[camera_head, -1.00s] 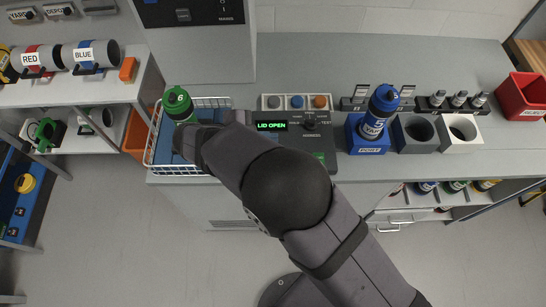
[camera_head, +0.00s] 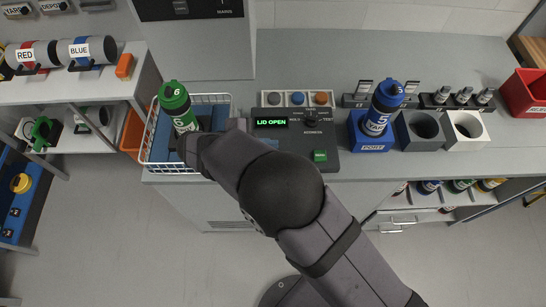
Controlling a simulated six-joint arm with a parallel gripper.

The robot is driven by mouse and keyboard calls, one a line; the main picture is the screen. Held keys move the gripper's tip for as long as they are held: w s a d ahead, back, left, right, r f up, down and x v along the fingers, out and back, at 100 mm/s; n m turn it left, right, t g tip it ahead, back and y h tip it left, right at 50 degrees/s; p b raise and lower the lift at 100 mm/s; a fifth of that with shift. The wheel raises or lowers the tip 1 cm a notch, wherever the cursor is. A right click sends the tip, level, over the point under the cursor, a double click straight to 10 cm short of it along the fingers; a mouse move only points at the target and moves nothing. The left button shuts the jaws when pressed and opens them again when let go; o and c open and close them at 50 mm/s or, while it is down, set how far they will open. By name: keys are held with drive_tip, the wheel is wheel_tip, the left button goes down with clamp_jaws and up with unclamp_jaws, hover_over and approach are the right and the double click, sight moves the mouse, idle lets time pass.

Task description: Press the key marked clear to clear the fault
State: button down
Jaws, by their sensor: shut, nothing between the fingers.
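The control panel (camera_head: 341,165) stands on the bench with a green-lit display reading "LID OPEN" (camera_head: 271,122). Above the display are a white key (camera_head: 274,99), a blue key (camera_head: 297,98) and an orange key (camera_head: 321,98). A black dial (camera_head: 310,118) and a green key (camera_head: 320,155) are on the panel too. I cannot read which key is marked clear. My gripper (camera_head: 188,150) is over the wire basket, left of the panel, beside the green carrier marked 6 (camera_head: 178,107). It is shut and empty; its fingertips are hard to make out. My forearm hides the panel's lower left.
The wire basket (camera_head: 148,150) sits at the bench's left. Right of the panel are a blue carrier in a blue port (camera_head: 370,142), a grey holder (camera_head: 412,143), a white holder (camera_head: 458,143) and a red bin (camera_head: 524,104). A machine housing (camera_head: 196,50) rises behind the basket.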

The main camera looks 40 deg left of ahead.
drive_tip(key=shift+f+b, duration=0.95)
drive_tip(key=shift+f, duration=0.7)
drive_tip(key=shift+f, duration=0.1)
idle(0.8)
drive_tip(key=shift+f+b, duration=0.35)
drive_tip(key=shift+b, duration=0.05)
drive_tip(key=shift+f+b, duration=0.35)
drive_tip(key=shift+f, duration=0.05)
idle(0.7)
idle(0.4)
drive_tip(key=shift+r+p, duration=0.5)
drive_tip(key=shift+r, duration=0.35)
drive_tip(key=shift+r, duration=0.1)
drive_tip(key=shift+r+p, duration=1.65)
drive_tip(key=shift+r, duration=0.75)
